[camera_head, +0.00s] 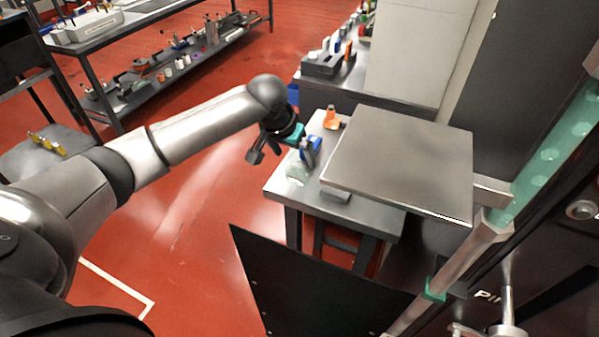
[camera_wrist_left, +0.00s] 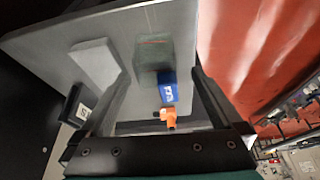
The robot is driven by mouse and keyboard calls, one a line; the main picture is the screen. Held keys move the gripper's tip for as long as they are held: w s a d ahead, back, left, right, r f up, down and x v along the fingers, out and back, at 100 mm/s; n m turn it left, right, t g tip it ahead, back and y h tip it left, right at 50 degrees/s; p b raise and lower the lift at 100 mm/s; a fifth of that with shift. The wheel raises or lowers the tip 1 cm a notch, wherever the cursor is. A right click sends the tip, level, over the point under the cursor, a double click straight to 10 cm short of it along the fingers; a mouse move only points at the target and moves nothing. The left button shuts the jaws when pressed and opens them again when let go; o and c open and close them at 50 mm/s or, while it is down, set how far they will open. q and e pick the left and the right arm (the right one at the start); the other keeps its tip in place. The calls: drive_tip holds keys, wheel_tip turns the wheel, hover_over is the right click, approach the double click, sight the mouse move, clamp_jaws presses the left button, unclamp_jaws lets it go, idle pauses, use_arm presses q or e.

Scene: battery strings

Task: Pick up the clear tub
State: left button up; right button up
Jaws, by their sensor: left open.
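The clear tub (camera_head: 297,170) sits on the small grey table (camera_head: 284,187) near its left edge. In the left wrist view the clear tub (camera_wrist_left: 152,62) looks see-through and dark greenish, beyond a blue item (camera_wrist_left: 168,86). My left gripper (camera_head: 281,150) is open just above the tub. In the left wrist view its two fingers (camera_wrist_left: 155,65) stand apart, with the tub between them in the picture and nothing gripped. I cannot tell how far the fingertips are from the tub. My right gripper is not in view.
An orange item (camera_head: 331,118) stands on the table behind the tub; it also shows in the wrist view (camera_wrist_left: 168,117). A raised grey plate (camera_head: 402,158) overhangs the table on the right. A black panel (camera_head: 310,290) stands in front. Red floor is free at left.

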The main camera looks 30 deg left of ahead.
sight(299, 165)
use_arm(q)
drive_tip(key=shift+d+b+x, duration=0.15)
drive_tip(key=shift+b+x, duration=0.2)
drive_tip(key=shift+x, duration=1)
drive_tip(key=shift+d+b+x, duration=0.15)
drive_tip(key=shift+b+x, duration=0.15)
drive_tip(key=shift+x, duration=1)
drive_tip(key=shift+s, duration=0.1)
drive_tip(key=shift+c, duration=0.2)
drive_tip(key=c, duration=1.3)
